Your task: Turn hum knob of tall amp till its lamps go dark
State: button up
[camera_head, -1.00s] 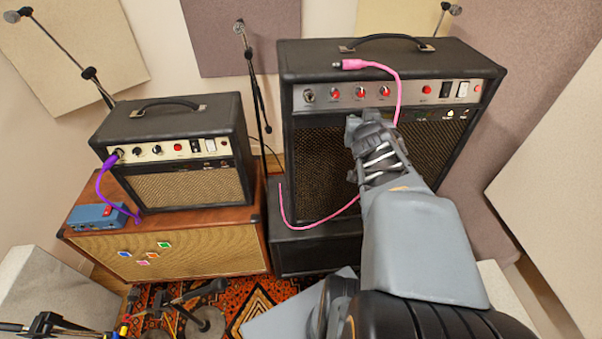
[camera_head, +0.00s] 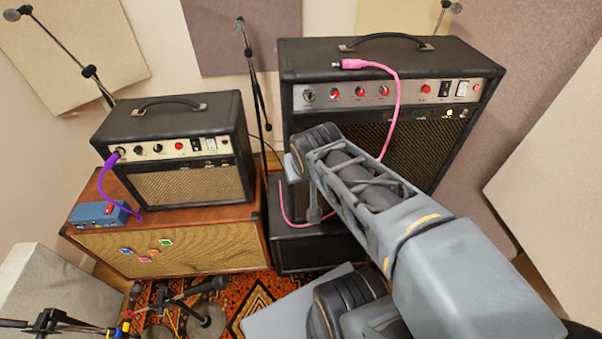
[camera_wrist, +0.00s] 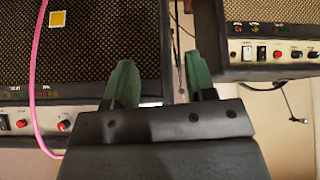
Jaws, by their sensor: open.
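The tall amp (camera_head: 400,55) stands at the back right, black, with a silver panel of red knobs (camera_head: 360,92). Their labels are too small to read, so I cannot tell which is hum. Small lamps (camera_head: 448,113) under the panel's right part look lit green and yellowish. The amp also shows in the wrist view (camera_wrist: 100,45), with its panel at lower left. My gripper (camera_wrist: 160,82) is open and empty, its green fingers apart near the gap between the two amps. In the head view my arm crosses the tall amp's lower front, and the fingers are not clear there.
A pink cable (camera_head: 398,105) hangs over the tall amp's panel. A smaller amp (camera_head: 180,120) stands left on a brown cabinet (camera_head: 200,250) with a blue pedal (camera_head: 98,214) and purple cable (camera_head: 102,185). A mic stand (camera_head: 255,85) rises between the amps.

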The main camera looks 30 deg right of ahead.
jog(key=shift+s+a+f, duration=0.1)
jog(key=shift+s+a, duration=0.2)
jog(key=shift+a, duration=0.4)
dwell(0.7)
jog(key=s+a, duration=0.1)
jog(key=a+n+g+y, duration=0.1)
jog(key=a, duration=0.1)
jog(key=s+a+n+g+y, duration=0.1)
jog(key=shift+s+a+f, duration=0.15)
jog(key=shift+s+f, duration=0.15)
jog(key=shift+f, duration=0.1)
dwell(0.8)
